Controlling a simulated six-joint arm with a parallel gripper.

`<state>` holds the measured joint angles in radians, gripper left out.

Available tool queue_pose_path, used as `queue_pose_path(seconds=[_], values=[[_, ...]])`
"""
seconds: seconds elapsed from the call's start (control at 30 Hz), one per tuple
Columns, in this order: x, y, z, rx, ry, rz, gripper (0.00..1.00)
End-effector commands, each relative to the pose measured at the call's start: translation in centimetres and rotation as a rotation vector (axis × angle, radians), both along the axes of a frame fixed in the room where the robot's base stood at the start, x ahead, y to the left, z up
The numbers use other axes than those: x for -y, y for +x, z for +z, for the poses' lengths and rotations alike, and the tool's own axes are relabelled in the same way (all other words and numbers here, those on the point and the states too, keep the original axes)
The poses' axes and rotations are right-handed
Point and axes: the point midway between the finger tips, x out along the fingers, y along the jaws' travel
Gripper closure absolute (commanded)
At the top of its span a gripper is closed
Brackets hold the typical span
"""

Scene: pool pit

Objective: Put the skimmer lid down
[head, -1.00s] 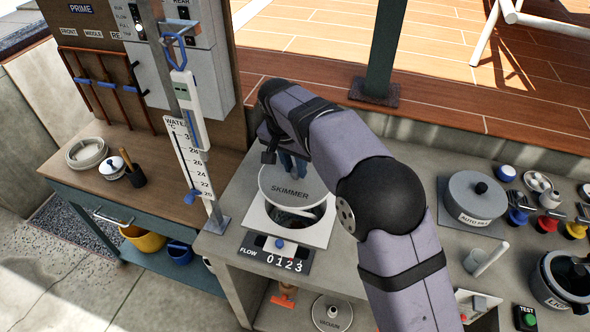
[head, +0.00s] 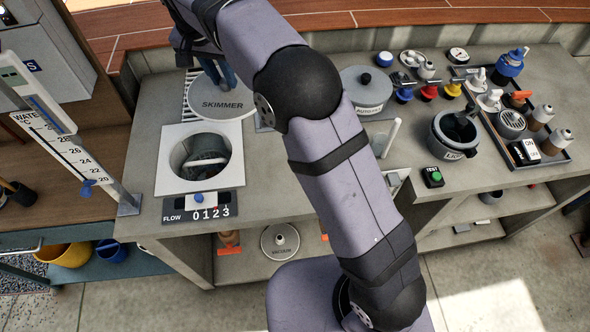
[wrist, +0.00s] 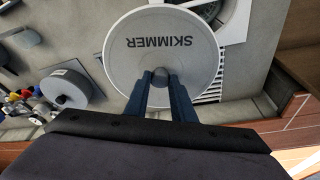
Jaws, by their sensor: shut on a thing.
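The skimmer lid (head: 222,106) is a pale grey disc marked SKIMMER, at the back left of the counter in the head view. My gripper (head: 222,82) is shut on its knob, and the wrist view shows the lid (wrist: 145,52) with the blue fingers (wrist: 160,83) around the dark knob. The lid is behind the skimmer opening (head: 205,158), over a white slatted grate. The round opening in its white square plate is uncovered, with a dark basket inside. I cannot tell whether the lid touches the counter.
A grey lidded pot (head: 366,88) stands right of the lid; it shows in the wrist view too (wrist: 67,88). A thermometer post (head: 75,160) stands at left. Bare counter (head: 265,160) lies right of the opening.

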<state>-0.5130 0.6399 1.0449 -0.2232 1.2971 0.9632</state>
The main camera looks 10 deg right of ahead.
Motion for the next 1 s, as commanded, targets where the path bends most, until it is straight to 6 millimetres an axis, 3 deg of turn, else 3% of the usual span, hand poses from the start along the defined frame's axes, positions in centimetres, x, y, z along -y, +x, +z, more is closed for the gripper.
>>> queue_pose_path(seconds=[0.03,0.23,0.5,0.8,1.0], values=[[1.6,0.0,0.5,0.003,0.001,-0.025,1.00],[5.9,-1.4,0.9,0.002,0.001,-0.092,1.00],[11.1,-6.3,-1.1,0.000,0.000,-0.345,1.00],[13.7,-12.6,-5.3,-0.001,-0.002,-0.808,1.00],[14.3,-13.8,-5.8,0.001,-0.001,-1.109,1.00]])
